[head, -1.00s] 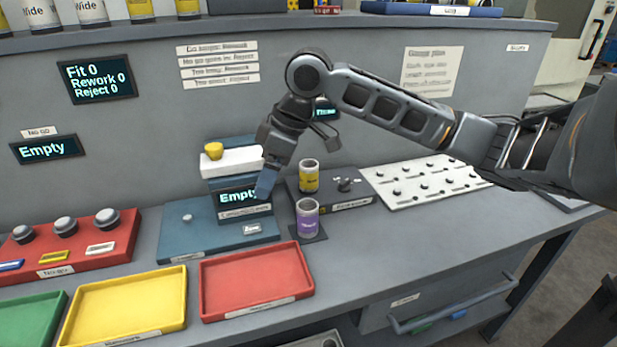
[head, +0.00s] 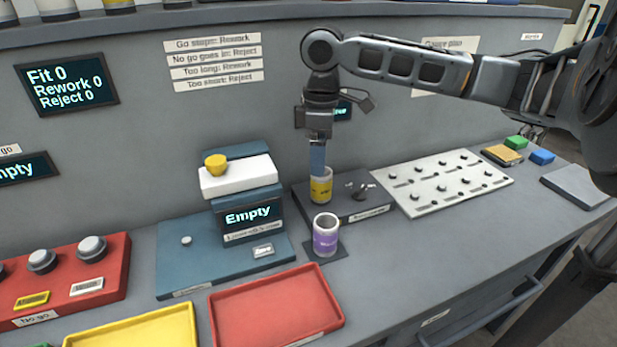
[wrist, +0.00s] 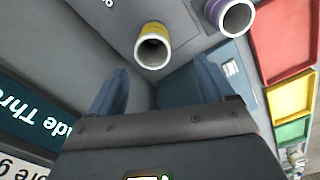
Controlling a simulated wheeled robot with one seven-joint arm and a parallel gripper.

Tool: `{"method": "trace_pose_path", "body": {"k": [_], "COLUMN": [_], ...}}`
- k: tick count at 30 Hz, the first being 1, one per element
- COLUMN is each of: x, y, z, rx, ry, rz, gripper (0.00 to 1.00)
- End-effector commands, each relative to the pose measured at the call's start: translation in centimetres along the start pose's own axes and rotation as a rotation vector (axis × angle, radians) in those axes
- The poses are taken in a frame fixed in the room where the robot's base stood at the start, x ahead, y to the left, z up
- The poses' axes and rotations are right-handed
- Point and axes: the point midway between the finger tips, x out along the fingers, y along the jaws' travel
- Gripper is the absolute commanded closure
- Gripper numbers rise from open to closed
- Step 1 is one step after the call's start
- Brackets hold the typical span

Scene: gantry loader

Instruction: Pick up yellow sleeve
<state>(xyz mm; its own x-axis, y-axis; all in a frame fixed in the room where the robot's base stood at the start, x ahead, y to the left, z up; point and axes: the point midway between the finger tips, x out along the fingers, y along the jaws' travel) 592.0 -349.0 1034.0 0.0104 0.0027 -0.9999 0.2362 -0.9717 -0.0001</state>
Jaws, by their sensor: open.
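The yellow sleeve (head: 321,190) stands upright on a dark block in the head view, its top partly hidden by my gripper. In the wrist view the yellow sleeve (wrist: 153,46) shows its open top, just beyond and between the fingertips. My gripper (head: 317,160) points down over the sleeve in the head view. In the wrist view my gripper (wrist: 160,82) has its two blue fingers spread wide with nothing between them. Whether a finger touches the sleeve I cannot tell.
A purple sleeve (head: 326,236) stands close by on a dark pad. A blue station with a white top (head: 237,177) is left of my gripper. A white pegged board (head: 437,183) lies to the right. Red (head: 277,304) and yellow (head: 135,330) trays lie in front.

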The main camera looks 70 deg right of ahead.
Motion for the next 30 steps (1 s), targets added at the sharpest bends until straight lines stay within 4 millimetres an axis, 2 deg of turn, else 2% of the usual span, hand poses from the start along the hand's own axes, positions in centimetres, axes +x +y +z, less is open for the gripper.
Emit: {"method": "trace_pose_path", "body": {"k": [11, 21, 30], "x": [3.1, 7.4, 7.8], "y": [0.2, 0.5, 0.5], "z": [0.7, 1.1, 1.1], "rx": [0.005, 0.005, 0.004], "ry": [-0.014, -0.012, -0.011], "rz": [-0.001, -0.002, -0.001], "gripper": [0.18, 0.18, 0.19]}}
